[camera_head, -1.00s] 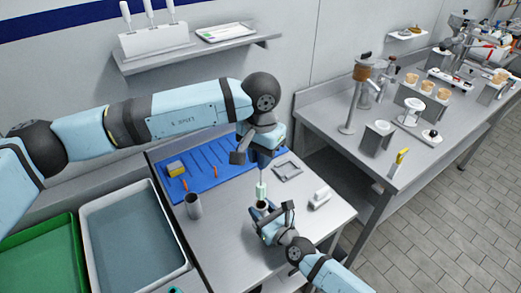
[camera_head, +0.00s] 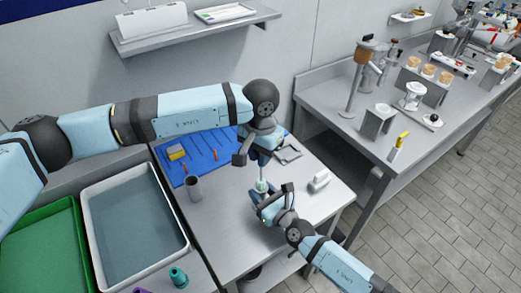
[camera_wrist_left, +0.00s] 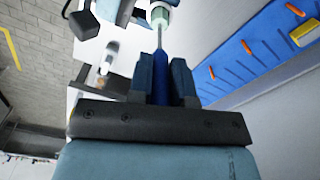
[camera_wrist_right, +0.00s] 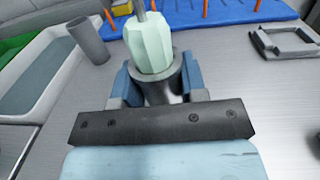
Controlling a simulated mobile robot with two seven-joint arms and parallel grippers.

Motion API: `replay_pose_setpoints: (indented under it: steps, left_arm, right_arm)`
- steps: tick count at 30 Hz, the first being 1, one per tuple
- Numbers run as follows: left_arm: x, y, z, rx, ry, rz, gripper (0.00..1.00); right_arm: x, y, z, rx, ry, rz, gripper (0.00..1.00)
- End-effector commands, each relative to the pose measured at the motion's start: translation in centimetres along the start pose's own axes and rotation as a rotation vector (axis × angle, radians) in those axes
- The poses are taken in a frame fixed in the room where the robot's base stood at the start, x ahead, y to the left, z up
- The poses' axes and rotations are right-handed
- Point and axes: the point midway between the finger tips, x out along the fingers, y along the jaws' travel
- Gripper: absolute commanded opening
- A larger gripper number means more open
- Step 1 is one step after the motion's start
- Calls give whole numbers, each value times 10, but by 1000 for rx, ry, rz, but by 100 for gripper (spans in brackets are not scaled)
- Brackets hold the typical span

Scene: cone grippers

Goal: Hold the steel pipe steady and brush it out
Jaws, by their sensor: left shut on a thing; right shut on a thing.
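My left gripper (camera_head: 262,154) is shut on the blue handle (camera_wrist_left: 161,75) of a brush and points it down. The brush's pale green bristle head (camera_head: 261,185) is at the mouth of a steel pipe. In the right wrist view the bristle head (camera_wrist_right: 149,43) stands partly in the pipe's opening, with much of it still showing above the rim. The steel pipe (camera_wrist_right: 163,92) is upright between the fingers of my right gripper (camera_wrist_right: 160,85), which is shut on it. In the head view my right gripper (camera_head: 268,202) largely hides the pipe.
A second grey cylinder (camera_head: 194,190) stands on the worktable at left. A blue mat (camera_head: 200,160) with orange pegs and a yellow block lies behind. A grey square frame (camera_wrist_right: 285,40) and a white object (camera_head: 319,180) are at right. A basin (camera_head: 135,230) adjoins the table.

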Motion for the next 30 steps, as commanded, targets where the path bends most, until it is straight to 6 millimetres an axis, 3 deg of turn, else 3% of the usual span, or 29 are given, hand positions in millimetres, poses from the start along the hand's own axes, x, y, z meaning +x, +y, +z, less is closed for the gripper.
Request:
replay_pose_setpoints:
  steps: [14, 30]
  left_arm:
    - [5, 0, 0, 0, 0, 0, 0]
    - [49, 0, 0, 1, -1, 0, 0]
  right_arm:
    - [0, 0, 0, 0, 0, 0, 11]
    - [0, 0, 0, 0, 0, 0, 11]
